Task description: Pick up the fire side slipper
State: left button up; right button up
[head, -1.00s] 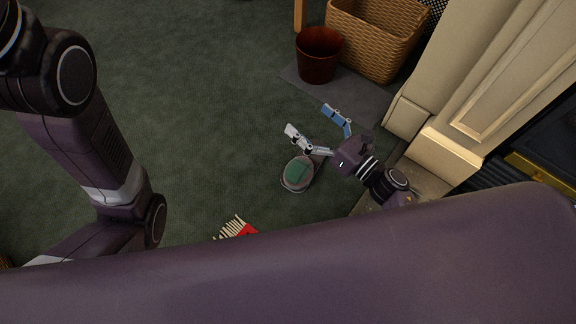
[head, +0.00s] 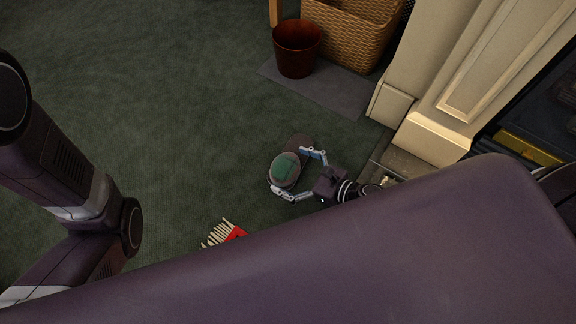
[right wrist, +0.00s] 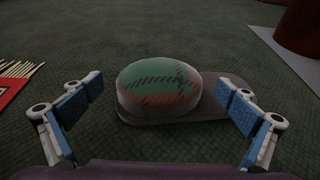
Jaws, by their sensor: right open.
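The slipper (head: 285,170) lies on the green carpet, with a green patterned upper and a brown-grey sole. It also shows in the right wrist view (right wrist: 160,88), where the sole (right wrist: 205,95) runs to the right behind the rounded upper. My right gripper (head: 300,176) is open beside the slipper, its fingers spread and pointing toward it. In the right wrist view the slipper lies between and ahead of the two blue-padded fingertips (right wrist: 158,106), apparently without a grip on it. My left arm shows at the left of the head view; its gripper is out of frame.
A red matchbox with several long matches (head: 226,234) lies on the carpet below the slipper. A dark red bucket (head: 297,48) and a wicker basket (head: 352,35) stand at the top. The cream fireplace surround (head: 437,135) is at the right. Carpet to the left is clear.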

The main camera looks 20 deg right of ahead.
jog(key=shift+w, duration=0.15)
jog(key=c, duration=1.3)
